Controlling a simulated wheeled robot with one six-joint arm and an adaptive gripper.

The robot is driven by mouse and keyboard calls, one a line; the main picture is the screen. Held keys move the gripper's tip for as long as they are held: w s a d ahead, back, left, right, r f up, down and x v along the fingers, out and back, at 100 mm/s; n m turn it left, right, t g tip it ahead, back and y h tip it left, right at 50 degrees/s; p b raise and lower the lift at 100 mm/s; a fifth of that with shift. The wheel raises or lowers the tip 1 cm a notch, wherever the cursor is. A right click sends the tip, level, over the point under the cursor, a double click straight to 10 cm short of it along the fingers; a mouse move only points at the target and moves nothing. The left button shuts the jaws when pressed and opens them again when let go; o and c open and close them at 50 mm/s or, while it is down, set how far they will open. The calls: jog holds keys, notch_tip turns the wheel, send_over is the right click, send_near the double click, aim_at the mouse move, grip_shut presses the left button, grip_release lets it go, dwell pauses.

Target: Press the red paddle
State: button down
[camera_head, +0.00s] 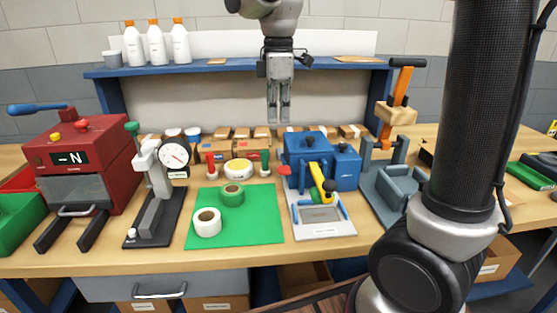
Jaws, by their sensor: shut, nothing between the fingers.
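A small red paddle-like piece (285,169) sticks out at the left side of the blue machine (304,150), near the middle of the workbench. It is small in the view, and its exact shape is hard to tell.
A green mat (260,228) with white (207,222) and green (231,194) rolls lies left of the blue machine. A dial gauge stand (155,195) and red press (85,160) stand further left. A grey fixture with an orange lever (398,92) stands right. A blue shelf (225,69) spans the back.

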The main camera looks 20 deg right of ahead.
aim_at(279, 169)
notch_tip(279, 169, down, 13)
jog(key=shift+r, duration=0.1)
dwell(0.5)
